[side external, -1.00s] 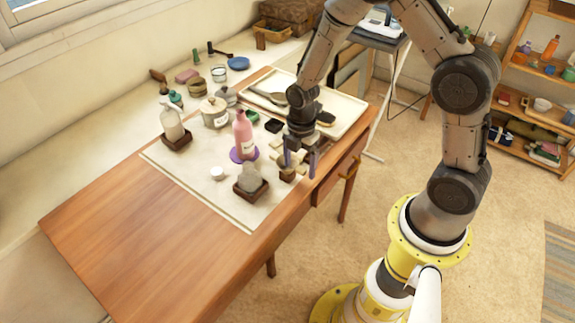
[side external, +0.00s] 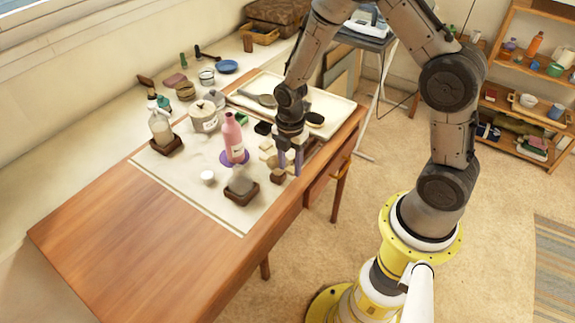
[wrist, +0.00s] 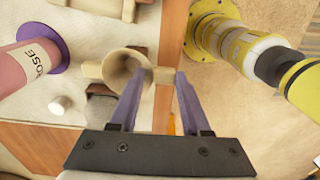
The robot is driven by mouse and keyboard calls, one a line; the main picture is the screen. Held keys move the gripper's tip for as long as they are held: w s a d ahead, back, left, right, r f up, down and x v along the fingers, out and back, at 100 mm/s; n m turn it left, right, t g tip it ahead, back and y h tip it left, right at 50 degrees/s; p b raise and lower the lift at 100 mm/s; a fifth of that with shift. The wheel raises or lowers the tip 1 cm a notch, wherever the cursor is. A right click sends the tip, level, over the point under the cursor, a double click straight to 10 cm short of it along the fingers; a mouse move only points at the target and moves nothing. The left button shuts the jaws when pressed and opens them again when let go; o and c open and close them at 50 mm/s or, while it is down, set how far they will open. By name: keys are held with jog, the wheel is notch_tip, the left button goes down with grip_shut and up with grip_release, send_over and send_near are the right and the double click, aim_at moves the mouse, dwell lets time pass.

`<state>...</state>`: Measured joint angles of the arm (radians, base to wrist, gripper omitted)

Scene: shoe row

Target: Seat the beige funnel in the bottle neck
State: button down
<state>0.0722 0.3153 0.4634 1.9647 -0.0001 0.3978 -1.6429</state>
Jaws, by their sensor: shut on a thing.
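The beige funnel (wrist: 123,68) shows in the wrist view with its wide round mouth facing the camera. A beige tab (wrist: 160,75) on its right side lies between my fingertips. My gripper (wrist: 158,76) is shut on this tab; in the side view my gripper (side external: 290,170) is low over the mat's right edge, and the funnel there is too small and covered to make out clearly. The pink bottle (side external: 232,140) stands upright on a purple disc (side external: 226,159), left of my gripper. The bottle (wrist: 14,68) shows partly in the wrist view; its neck is out of that frame.
A dark brown block (side external: 278,177) is just below my fingertips. A grey object on a brown base (side external: 241,188) and a white cup (side external: 208,178) stand in front of the bottle. A spray bottle (side external: 160,128) and a lidded pot (side external: 203,117) stand left and behind. The mat's front is clear.

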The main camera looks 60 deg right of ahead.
notch_tip(320, 180, up, 2)
jog(key=shift+r, duration=0.15)
jog(key=s+a+r, duration=0.1)
jog(key=s+r, duration=0.9)
jog(key=s, duration=0.4)
jog(key=w+a+r, duration=0.1)
jog(key=w+a, duration=0.3)
jog(key=w, duration=0.5)
jog(key=w+a+r, duration=0.2)
jog(key=w+a, duration=0.2)
jog(key=w, duration=0.6)
jog(key=shift+w+a+r, duration=0.2)
jog(key=shift+a+r, duration=0.1)
jog(key=shift+t, duration=0.3)
jog(key=shift+f, duration=2.9)
jog(key=shift+f, duration=1.65)
